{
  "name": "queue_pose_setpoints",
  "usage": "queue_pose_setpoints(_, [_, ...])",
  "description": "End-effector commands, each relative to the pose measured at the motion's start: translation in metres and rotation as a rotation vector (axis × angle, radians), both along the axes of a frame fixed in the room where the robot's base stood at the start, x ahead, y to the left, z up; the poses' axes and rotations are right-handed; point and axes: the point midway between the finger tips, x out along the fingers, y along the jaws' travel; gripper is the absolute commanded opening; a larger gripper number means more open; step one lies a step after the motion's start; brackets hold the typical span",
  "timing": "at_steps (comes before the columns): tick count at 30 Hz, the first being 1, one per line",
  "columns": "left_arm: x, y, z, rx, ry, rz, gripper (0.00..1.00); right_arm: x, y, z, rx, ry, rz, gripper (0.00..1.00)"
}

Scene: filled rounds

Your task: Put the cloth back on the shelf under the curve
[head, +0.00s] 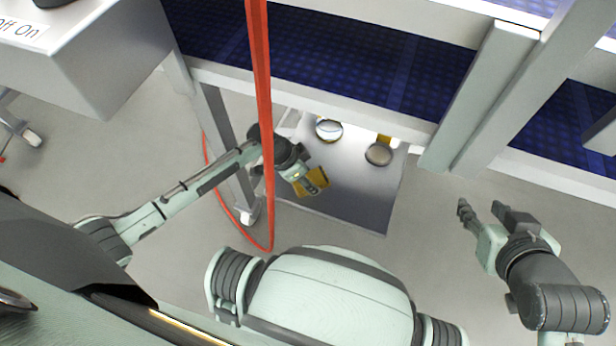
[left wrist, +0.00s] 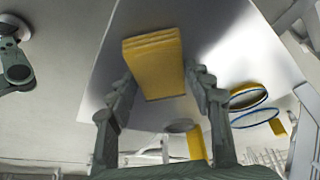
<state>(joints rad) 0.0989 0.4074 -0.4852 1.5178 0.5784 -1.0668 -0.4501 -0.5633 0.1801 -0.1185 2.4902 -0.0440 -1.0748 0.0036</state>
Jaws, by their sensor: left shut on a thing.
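A folded yellow cloth (head: 317,182) is between the fingers of my left gripper (head: 308,182), which is shut on it. In the left wrist view the cloth (left wrist: 153,65) shows as a layered yellow block at the fingertips (left wrist: 158,80). The grey metal lower shelf (head: 345,205) lies beyond and below it; I cannot tell whether the cloth touches it. A red hose (head: 262,90) hangs down in front of my left wrist and bends in a curve near the floor. My right gripper (head: 483,212) is open and empty over the floor at the right.
On the lower shelf are a blue-rimmed round dish (head: 328,130) and a grey round thing (head: 378,154) with a yellow piece (head: 384,139) behind it. A blue-topped upper level (head: 350,60) overhangs them. Its pale leg (head: 485,95) stands right. The shelf's front is bare.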

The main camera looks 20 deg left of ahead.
Motion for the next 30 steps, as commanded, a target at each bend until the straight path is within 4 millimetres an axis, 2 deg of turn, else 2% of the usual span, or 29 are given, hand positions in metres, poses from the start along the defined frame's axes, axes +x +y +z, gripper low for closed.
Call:
queue_pose_setpoints(7, [0.000, 0.000, -0.002, -0.001, -0.001, 0.000, 0.24, 0.001, 0.001, 0.001, 0.002, -0.007, 0.002, 0.40])
queue_pose_setpoints(8, [0.000, 0.000, -0.001, -0.001, -0.001, 0.000, 0.53, 0.001, 0.001, 0.001, 0.003, -0.009, 0.003, 0.40])
queue_pose_setpoints(12, [0.000, 0.000, -0.001, -0.001, -0.001, 0.000, 0.71, 0.001, 0.001, 0.001, 0.003, -0.008, 0.003, 0.40])
queue_pose_setpoints(24, [-0.001, 0.001, 0.003, -0.001, -0.001, 0.000, 0.72, 0.000, 0.000, 0.001, 0.000, 0.004, 0.000, 0.40])
queue_pose_setpoints(30, [-0.006, 0.007, 0.024, 0.000, -0.001, 0.000, 0.72, -0.024, -0.024, -0.016, -0.051, 0.142, -0.047, 0.40])
